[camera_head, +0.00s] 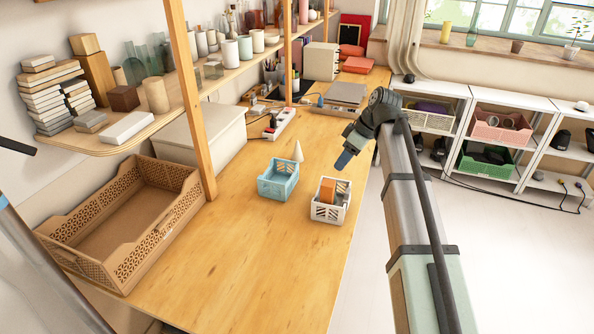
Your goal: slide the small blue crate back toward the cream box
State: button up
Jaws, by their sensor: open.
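The small blue crate (277,188) stands upright on the wooden table, right of its middle. Its inside looks empty from here. The cream box (203,140) stands farther back and to the left, against the wall side, with clear tabletop between the two. My gripper (343,161) is above the table's right side, up and to the right of the blue crate and apart from it. It is open and seems to hold nothing; its fingertips are small in this view.
A white crate (325,214) with an orange block and a grey item stands just right of the blue crate. A white cone (298,152) stands close behind it. A large tan crate (75,233) and a wooden post (189,95) are at left. The front tabletop is clear.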

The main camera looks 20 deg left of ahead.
jog(key=m, duration=0.2)
jog(key=w+m, duration=0.1)
jog(key=m, duration=0.1)
jog(key=w+a+f+m, duration=0.1)
jog(key=shift+w+m+y, duration=0.15)
jog(key=shift+m+y, duration=0.25)
jog(key=c, duration=0.5)
jog(key=m, duration=0.2)
jog(key=w+m, duration=0.1)
jog(key=shift+w+a+f, duration=0.1)
jog(key=shift+a+f, duration=0.2)
jog(key=shift+f, duration=0.1)
grip_shut()
jog(key=m+y, duration=0.3)
jog(key=m, duration=2.2)
send_near(297, 170)
notch_tip(297, 170, down, 4)
jog(key=shift+f, duration=0.1)
jog(key=shift+a, duration=1.9)
